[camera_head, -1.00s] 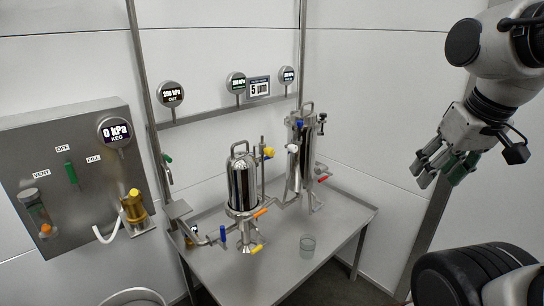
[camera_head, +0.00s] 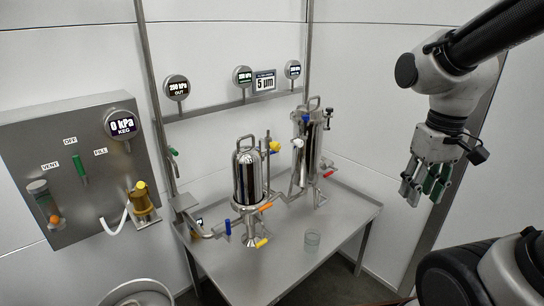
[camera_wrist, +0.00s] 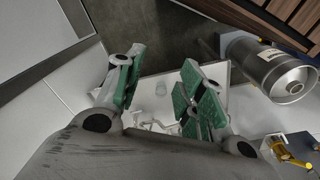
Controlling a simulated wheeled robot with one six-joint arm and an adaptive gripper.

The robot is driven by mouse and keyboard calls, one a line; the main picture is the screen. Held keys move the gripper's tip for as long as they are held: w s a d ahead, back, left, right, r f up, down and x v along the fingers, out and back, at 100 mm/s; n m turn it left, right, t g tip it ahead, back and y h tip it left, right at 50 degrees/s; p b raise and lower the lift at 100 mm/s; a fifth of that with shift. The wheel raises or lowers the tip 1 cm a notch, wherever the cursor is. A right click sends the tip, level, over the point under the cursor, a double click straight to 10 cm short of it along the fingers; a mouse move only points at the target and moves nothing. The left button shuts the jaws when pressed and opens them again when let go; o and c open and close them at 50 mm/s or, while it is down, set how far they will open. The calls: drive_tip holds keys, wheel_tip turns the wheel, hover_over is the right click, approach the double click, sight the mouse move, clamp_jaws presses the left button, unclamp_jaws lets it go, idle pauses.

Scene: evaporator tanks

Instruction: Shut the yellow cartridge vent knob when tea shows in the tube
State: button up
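A yellow knob (camera_head: 275,147) sits on a thin upright fitting beside the left steel housing (camera_head: 247,177) on the metal table. A yellow lever (camera_head: 262,242) shows lower, at the foot of that housing. I cannot tell the knob's turn position, and tea in a tube cannot be made out. My gripper (camera_head: 427,195) hangs at the right, well apart from the housings, fingers pointing down. In the wrist view my gripper (camera_wrist: 160,92) has its green-padded fingers spread with nothing between them.
A second steel housing (camera_head: 307,160) stands behind right. The wall panel (camera_head: 95,205) at left carries the keg gauge (camera_head: 121,125), reading 0 kPa. A steel keg (camera_wrist: 285,75) shows in the wrist view.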

drive_tip(key=w+a+f+n, duration=0.1)
drive_tip(key=w+a+f, duration=0.1)
drive_tip(key=w+f, duration=0.8)
drive_tip(key=n+t+y, duration=0.3)
drive_tip(key=t+y, duration=0.8)
drive_tip(key=t, duration=0.3)
approach(278, 148)
drive_tip(key=x, duration=0.4)
drive_tip(key=shift+a, duration=0.1)
drive_tip(key=x, duration=0.6)
drive_tip(key=shift+w+f, duration=0.1)
drive_tip(key=shift+w, duration=0.05)
drive_tip(key=shift+w+a, duration=0.3)
drive_tip(key=shift+w, duration=0.15)
drive_tip(key=c, duration=0.8)
